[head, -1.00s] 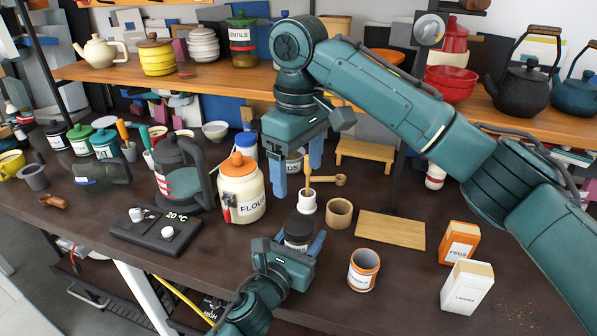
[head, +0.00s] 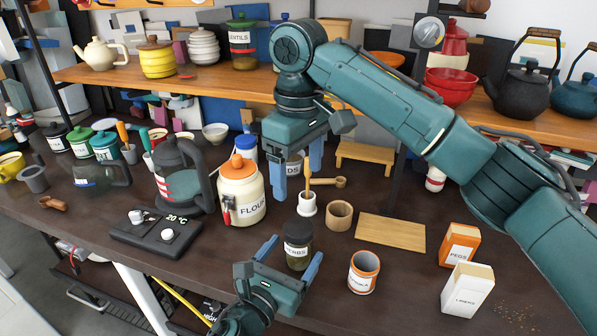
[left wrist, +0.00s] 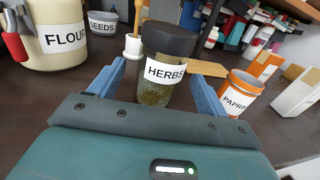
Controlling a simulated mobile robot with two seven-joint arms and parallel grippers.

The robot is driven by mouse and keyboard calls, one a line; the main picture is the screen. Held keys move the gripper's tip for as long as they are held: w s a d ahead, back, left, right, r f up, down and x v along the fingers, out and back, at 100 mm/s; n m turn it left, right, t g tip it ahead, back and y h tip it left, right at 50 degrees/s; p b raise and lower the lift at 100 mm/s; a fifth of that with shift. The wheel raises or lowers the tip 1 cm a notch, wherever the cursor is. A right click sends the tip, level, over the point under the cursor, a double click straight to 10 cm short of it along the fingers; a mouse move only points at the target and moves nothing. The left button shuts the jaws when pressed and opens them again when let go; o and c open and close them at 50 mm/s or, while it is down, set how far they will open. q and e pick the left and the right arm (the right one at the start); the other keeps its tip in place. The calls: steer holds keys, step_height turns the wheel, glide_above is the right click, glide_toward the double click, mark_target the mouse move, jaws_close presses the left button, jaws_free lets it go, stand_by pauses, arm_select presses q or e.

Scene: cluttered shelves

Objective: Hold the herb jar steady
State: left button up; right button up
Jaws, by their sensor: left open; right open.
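The herb jar (head: 298,257), clear glass with a black lid and a white HERBS label, stands upright on the dark worktop. It also shows in the left wrist view (left wrist: 154,92), in front of my palm. My left gripper (head: 294,250) is open and low, at the worktop's front side. Its blue fingers (left wrist: 155,72) point toward the jar, one on each side as seen from the wrist, with gaps visible. How far the tips reach along the jar is hard to tell. My right gripper (head: 298,172) is open, empty and pointing down, above and behind the jar.
A FLOUR jar (head: 242,200) stands left of the herb jar and a paprika jar (head: 362,274) at its right. A white mortar (head: 307,206) and a wooden cup (head: 339,216) stand behind. A wooden board (head: 391,232) lies to the right.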

arm_select(q)
steer(key=v, duration=0.8)
steer(key=shift+s+b, duration=0.2)
steer(key=shift+b, duration=0.25)
steer(key=shift+a, duration=0.15)
